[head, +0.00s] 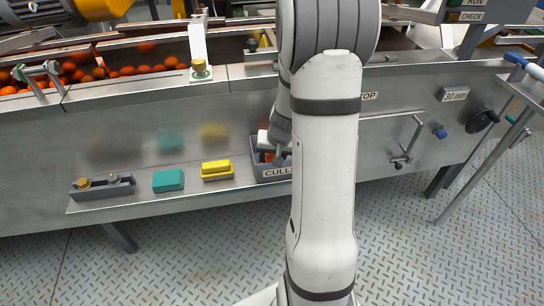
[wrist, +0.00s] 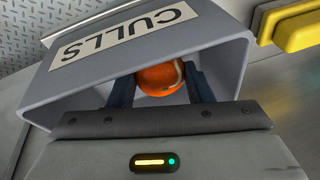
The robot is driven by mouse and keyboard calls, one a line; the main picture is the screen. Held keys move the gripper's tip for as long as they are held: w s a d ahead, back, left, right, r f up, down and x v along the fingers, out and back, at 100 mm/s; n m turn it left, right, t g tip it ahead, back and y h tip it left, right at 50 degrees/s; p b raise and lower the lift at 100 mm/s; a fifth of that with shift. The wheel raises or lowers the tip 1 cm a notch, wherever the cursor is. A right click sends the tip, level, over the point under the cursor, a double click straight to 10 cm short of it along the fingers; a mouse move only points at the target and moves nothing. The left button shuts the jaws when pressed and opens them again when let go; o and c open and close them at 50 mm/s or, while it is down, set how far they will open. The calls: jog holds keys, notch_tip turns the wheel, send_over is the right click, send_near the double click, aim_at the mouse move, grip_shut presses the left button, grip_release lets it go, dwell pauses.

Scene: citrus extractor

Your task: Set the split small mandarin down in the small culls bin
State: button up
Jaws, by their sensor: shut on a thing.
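The small mandarin (wrist: 161,78) is orange with a pale split line along its right side in the wrist view. My gripper (wrist: 160,88) is shut on it, with one dark finger on each side. The fingers and the fruit are inside the mouth of the grey culls bin (wrist: 205,42), which carries a "CULLS" label. Whether the fruit touches the bin's floor cannot be told. In the head view the culls bin (head: 266,174) stands on the ledge of the machine, partly hidden by my arm. My gripper (head: 275,157) is at its opening there.
Left of the bin on the ledge (head: 140,202) lie a yellow block (head: 216,170), a teal block (head: 168,181) and a grey holder with brass pieces (head: 103,187). The yellow block shows close beside the bin in the wrist view (wrist: 300,28). Many oranges (head: 115,72) lie in the trough behind.

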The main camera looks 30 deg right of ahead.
jog(key=o, duration=1.1)
jog(key=p+v, duration=0.2)
jog(key=v, duration=0.5)
jog(key=shift+s+d+r+p, duration=0.1)
jog(key=shift+s+r+p, duration=0.05)
jog(key=shift+r+p, duration=0.2)
jog(key=s+a+r+n+p, duration=0.2)
jog(key=s+a+r+p, duration=0.3)
jog(key=r, duration=0.5)
jog(key=s+a+r+n+p, duration=0.1)
jog(key=s+a+r+p, duration=0.4)
jog(key=r+p, duration=0.3)
jog(key=s+a+r+n+p, duration=0.2)
jog(key=s+a+r+p, duration=0.3)
jog(key=r, duration=0.9)
jog(key=shift+s+a+n+g+p, duration=0.2)
jog(key=shift+s+n+g+p, duration=0.15)
jog(key=shift+s+p, duration=0.3)
